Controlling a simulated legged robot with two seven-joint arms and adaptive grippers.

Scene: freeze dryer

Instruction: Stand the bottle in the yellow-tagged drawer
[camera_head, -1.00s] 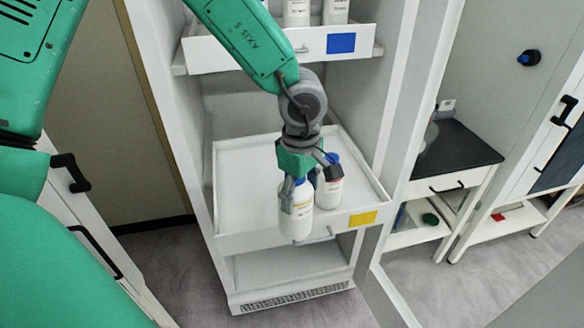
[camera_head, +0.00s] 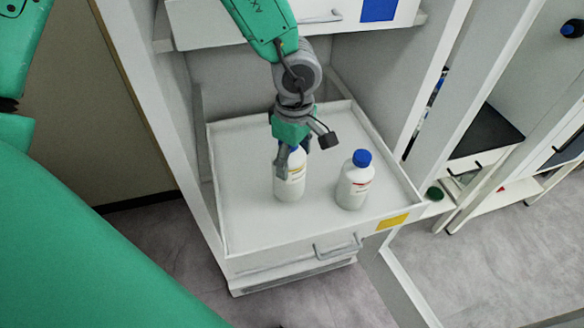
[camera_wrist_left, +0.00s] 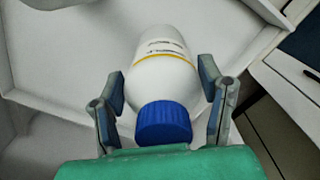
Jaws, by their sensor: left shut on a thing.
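The yellow-tagged drawer (camera_head: 240,236) is pulled out, with its yellow tag (camera_head: 392,221) at the front right. My left gripper (camera_head: 290,160) is shut on a white bottle (camera_head: 290,184) with a yellow-striped label, upright over the drawer's left part; I cannot tell if its base touches the floor. In the left wrist view, the fingers (camera_wrist_left: 163,100) are on both sides of the bottle (camera_wrist_left: 163,60), near its blue cap (camera_wrist_left: 164,122). A second white bottle (camera_head: 353,187) with a blue cap and red-marked label stands to the right in the drawer. My right gripper is not seen.
An upper drawer (camera_head: 330,38) with a blue tag (camera_head: 378,9) lies above, behind my arm. The cabinet's side wall stands at the right. Free drawer floor lies around both bottles.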

